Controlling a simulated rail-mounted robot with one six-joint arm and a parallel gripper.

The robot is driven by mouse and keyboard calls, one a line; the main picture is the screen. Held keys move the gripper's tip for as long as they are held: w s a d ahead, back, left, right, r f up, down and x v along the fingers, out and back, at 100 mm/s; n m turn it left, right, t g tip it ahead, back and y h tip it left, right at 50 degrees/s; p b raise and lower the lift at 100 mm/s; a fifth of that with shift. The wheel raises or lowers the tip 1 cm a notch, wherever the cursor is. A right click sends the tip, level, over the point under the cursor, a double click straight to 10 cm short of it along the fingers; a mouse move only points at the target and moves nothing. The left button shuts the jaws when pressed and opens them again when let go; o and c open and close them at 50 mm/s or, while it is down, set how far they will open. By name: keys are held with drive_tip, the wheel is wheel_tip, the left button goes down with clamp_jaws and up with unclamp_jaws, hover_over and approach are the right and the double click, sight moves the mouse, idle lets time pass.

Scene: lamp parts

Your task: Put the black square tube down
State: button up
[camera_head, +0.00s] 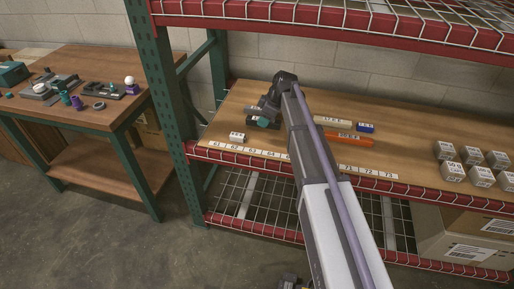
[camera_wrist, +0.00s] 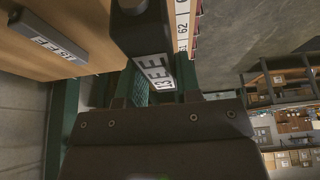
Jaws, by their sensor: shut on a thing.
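My gripper (camera_head: 262,112) is over the left end of the wooden shelf, shut on a dark piece that I take for the black square tube. In the wrist view the dark square-sided tube (camera_wrist: 137,35) is at top centre, with a white printed label (camera_wrist: 157,70) on its near end. I cannot tell whether the tube touches the shelf.
Another grey labelled bar (camera_wrist: 48,38) lies on the wooden shelf (camera_head: 410,150). A small white labelled piece (camera_head: 237,137) is near the front edge. An orange bar (camera_head: 350,139), a blue piece (camera_head: 366,127) and several grey blocks (camera_head: 472,153) are to the right. A green post (camera_head: 163,70) stands left.

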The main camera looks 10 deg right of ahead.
sight(276, 120)
drive_tip(key=f+b, duration=0.6)
drive_tip(key=f, duration=0.1)
drive_tip(key=shift+w+d+f+b, duration=0.1)
drive_tip(key=shift+w+d+b, duration=0.15)
drive_tip(key=shift+w+b, duration=0.15)
wheel_tip(276, 120, down, 4)
drive_tip(key=b, duration=0.3)
drive_tip(key=shift+b, duration=0.35)
drive_tip(key=o, duration=1)
drive_tip(key=shift+r, duration=0.25)
drive_tip(key=shift+c, duration=0.2)
drive_tip(key=shift+r, duration=0.1)
drive_tip(key=shift+r+p, duration=0.25)
drive_tip(key=shift+p, duration=0.2)
drive_tip(key=p+v, duration=1.1)
drive_tip(key=v, duration=0.1)
drive_tip(key=shift+s, duration=0.1)
drive_tip(key=s+a+f+m+g+h, duration=0.15)
drive_tip(key=s+m, duration=0.55)
drive_tip(key=s, duration=0.7)
drive_tip(key=s+a+m+h, duration=0.3)
drive_tip(key=s+m, duration=0.3)
drive_tip(key=s, duration=0.9)
wheel_tip(276, 120, up, 8)
drive_tip(key=p, duration=0.8)
drive_tip(key=shift+w+d, duration=0.15)
drive_tip(key=shift+w, duration=0.25)
